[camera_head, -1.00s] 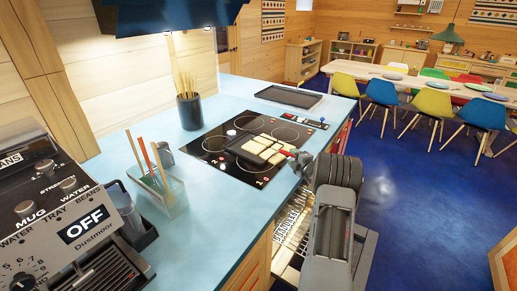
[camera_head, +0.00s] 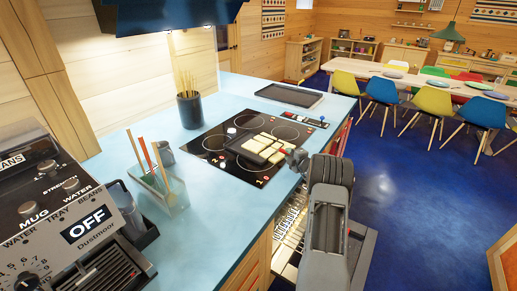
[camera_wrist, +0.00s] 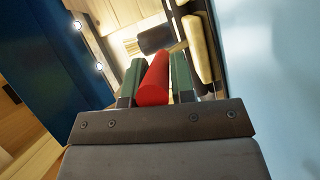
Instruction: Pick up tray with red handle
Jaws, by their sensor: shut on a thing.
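The dark tray (camera_head: 236,146) lies on or just over the black cooktop, with several pale yellow slabs (camera_head: 267,138) on it. In the wrist view its red handle (camera_wrist: 153,82) runs between the two green finger pads. My gripper (camera_wrist: 156,84) is shut on this handle. I cannot tell whether the tray touches the cooktop.
The black cooktop (camera_head: 215,145) is set in the blue counter (camera_head: 215,205). A utensil cup (camera_head: 190,110), a glass holder (camera_head: 160,190), a coffee machine (camera_head: 75,220) and an empty dark tray (camera_head: 290,96) stand around it.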

